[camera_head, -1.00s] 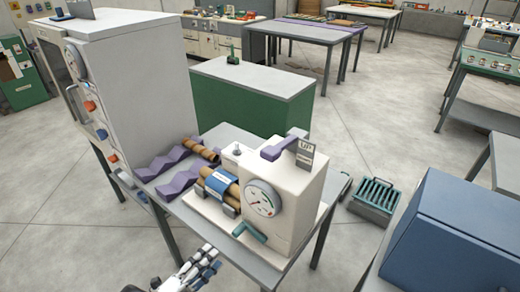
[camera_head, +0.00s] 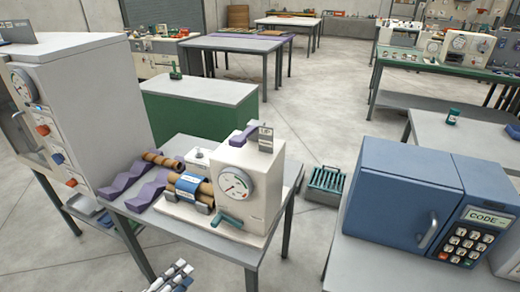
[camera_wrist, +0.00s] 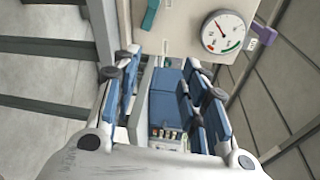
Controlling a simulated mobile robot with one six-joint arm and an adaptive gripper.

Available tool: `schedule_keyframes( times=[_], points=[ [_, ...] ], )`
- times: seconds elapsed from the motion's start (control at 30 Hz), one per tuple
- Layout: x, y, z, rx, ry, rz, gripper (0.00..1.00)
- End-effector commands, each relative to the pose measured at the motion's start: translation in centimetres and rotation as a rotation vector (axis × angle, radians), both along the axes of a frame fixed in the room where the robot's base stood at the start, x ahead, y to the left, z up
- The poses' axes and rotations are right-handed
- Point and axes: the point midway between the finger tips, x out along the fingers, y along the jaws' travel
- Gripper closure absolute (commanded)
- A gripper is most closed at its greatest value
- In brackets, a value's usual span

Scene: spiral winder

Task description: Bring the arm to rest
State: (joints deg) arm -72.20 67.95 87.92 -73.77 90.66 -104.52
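The spiral winder (camera_head: 250,185) stands on a grey table (camera_head: 225,247) near the picture's middle. Its round dial faces front, a teal lever (camera_head: 228,220) sits low, and a purple lever (camera_head: 243,135) is on top. Brown tubes with a blue band (camera_head: 188,183) lie at its left side. My gripper (camera_head: 170,278) shows at the bottom edge, in front of the table and apart from the winder. In the wrist view my gripper (camera_wrist: 162,68) has its blue-padded fingers spread, nothing visibly clasped between them. The winder's dial (camera_wrist: 222,32) shows beyond the fingertips.
A tall grey cabinet (camera_head: 85,105) with knobs stands left. A blue box with a keypad (camera_head: 410,195) sits on a table at right. Purple wavy holders (camera_head: 150,190) bear a brown tube. A teal rack (camera_head: 325,180) lies on the floor. Bare floor shows between the tables.

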Motion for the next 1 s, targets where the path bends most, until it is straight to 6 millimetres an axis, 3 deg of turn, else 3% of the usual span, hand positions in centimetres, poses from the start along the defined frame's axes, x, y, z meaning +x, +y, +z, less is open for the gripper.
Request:
schedule_keyframes(
  times=[0.27,0.47,0.7,0.8,1.0],
  points=[
    [3.0,-7.3,6.1,0.359,-0.07,-0.31,0.6],
    [3.3,-16.5,11.7,0.762,-0.235,-0.698,0.6],
    [-0.3,-26.2,17.0,1.234,-0.568,-1.205,0.6],
    [-2.7,-29.2,18.6,1.412,-0.745,-1.418,0.6],
    [-7.8,-33.3,20.9,1.729,-1.158,-1.834,0.6]
  ],
)
